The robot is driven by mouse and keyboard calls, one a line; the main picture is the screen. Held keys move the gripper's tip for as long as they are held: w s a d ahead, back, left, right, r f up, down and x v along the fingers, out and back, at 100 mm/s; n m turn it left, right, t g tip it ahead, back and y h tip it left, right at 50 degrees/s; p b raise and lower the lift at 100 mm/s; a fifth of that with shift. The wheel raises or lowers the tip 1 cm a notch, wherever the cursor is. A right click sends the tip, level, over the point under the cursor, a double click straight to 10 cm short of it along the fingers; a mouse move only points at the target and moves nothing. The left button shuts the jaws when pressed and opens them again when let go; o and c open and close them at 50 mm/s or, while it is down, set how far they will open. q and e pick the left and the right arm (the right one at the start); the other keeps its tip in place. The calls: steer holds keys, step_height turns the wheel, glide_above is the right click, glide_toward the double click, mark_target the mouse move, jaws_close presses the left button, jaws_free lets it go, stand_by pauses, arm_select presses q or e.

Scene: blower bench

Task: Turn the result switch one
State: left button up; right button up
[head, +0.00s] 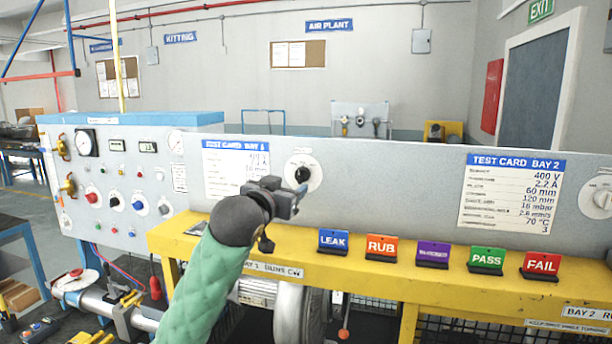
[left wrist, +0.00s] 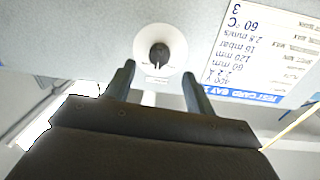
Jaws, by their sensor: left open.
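The result switch for bay one is a black knob on a round white dial (head: 301,175), set in the grey panel right of the bay 1 test card. It also shows in the left wrist view as a dark knob on a white disc (left wrist: 159,55), upside down there. My left gripper (head: 288,190) is in front of the panel, just below and left of the knob in the head view. Its fingers (left wrist: 158,72) are open and empty, and the knob appears between their tips, apparently still apart from them. My right gripper is not in view.
The bay 1 test card (head: 237,170) is left of the dial. A yellow shelf (head: 400,262) below carries the LEAK (head: 333,240), RUB (head: 382,247), purple (head: 433,254), PASS (head: 486,259) and FAIL (head: 541,266) blocks. A second dial (head: 602,198) is at the far right.

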mark_target(299, 177)
arm_select(q)
steer(key=p+x, duration=0.1)
steer(key=x, duration=0.1)
steer(key=p+x, duration=0.2)
steer(key=x, duration=0.1)
steer(key=shift+w+d+r+p, duration=0.2)
steer(key=shift+w+r+p, duration=0.1)
steer(key=shift+w+p, duration=0.05)
steer(key=shift+w, duration=0.2)
steer(key=shift+r, duration=0.1)
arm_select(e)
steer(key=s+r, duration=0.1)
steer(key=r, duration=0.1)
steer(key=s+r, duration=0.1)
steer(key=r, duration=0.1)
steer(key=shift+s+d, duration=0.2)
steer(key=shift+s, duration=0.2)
arm_select(q)
steer(key=shift+w+d, duration=0.1)
steer(key=shift+w, duration=0.1)
steer(key=shift+c, duration=0.2)
steer(key=c, duration=0.9)
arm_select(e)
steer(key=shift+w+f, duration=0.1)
